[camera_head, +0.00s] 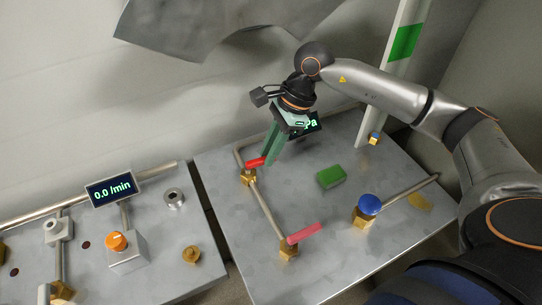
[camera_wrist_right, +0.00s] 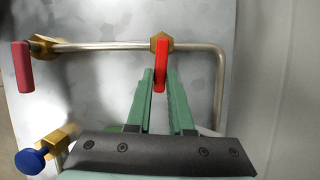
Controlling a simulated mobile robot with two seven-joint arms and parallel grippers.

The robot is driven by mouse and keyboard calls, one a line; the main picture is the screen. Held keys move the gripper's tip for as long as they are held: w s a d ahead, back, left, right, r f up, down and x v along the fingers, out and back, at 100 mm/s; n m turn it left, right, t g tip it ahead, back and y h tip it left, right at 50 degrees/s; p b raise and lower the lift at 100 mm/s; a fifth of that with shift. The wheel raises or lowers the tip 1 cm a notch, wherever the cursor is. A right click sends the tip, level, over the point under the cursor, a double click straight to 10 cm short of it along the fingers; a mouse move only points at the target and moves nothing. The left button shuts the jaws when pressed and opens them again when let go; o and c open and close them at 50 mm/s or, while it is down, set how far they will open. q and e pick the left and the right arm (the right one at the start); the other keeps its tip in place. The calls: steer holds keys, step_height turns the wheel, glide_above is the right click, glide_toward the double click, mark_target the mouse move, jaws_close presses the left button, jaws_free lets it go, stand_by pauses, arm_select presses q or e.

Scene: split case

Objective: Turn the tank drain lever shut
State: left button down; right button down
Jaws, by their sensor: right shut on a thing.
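A bright red lever (camera_head: 255,162) sits on a brass valve (camera_head: 248,176) at the back left of the right-hand bench. My right gripper (camera_head: 270,158) comes down on it with green fingers. In the wrist view the red lever (camera_wrist_right: 160,66) lies between the two fingertips (camera_wrist_right: 160,82), which are shut on its outer end. There the lever points across the pipe, toward the gripper. A second, pinkish-red lever (camera_head: 305,233) sits on another brass valve (camera_head: 289,248) at the front; it also shows in the wrist view (camera_wrist_right: 21,66). No label tells which is the tank drain lever. My left gripper is not in view.
A blue knob (camera_head: 369,204) on a brass valve and a green block (camera_head: 331,177) stand right of the levers. A display (camera_head: 304,124) is partly hidden behind my gripper. A white post (camera_head: 399,60) rises behind. The left bench (camera_head: 160,285) holds an orange knob (camera_head: 117,241).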

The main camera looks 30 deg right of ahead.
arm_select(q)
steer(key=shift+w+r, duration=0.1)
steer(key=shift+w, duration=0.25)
arm_select(e)
steer(key=shift+w+n, duration=0.3)
steer(key=shift+n, duration=0.3)
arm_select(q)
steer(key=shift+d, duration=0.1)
arm_select(e)
steer(key=c, duration=0.8)
jaws_free()
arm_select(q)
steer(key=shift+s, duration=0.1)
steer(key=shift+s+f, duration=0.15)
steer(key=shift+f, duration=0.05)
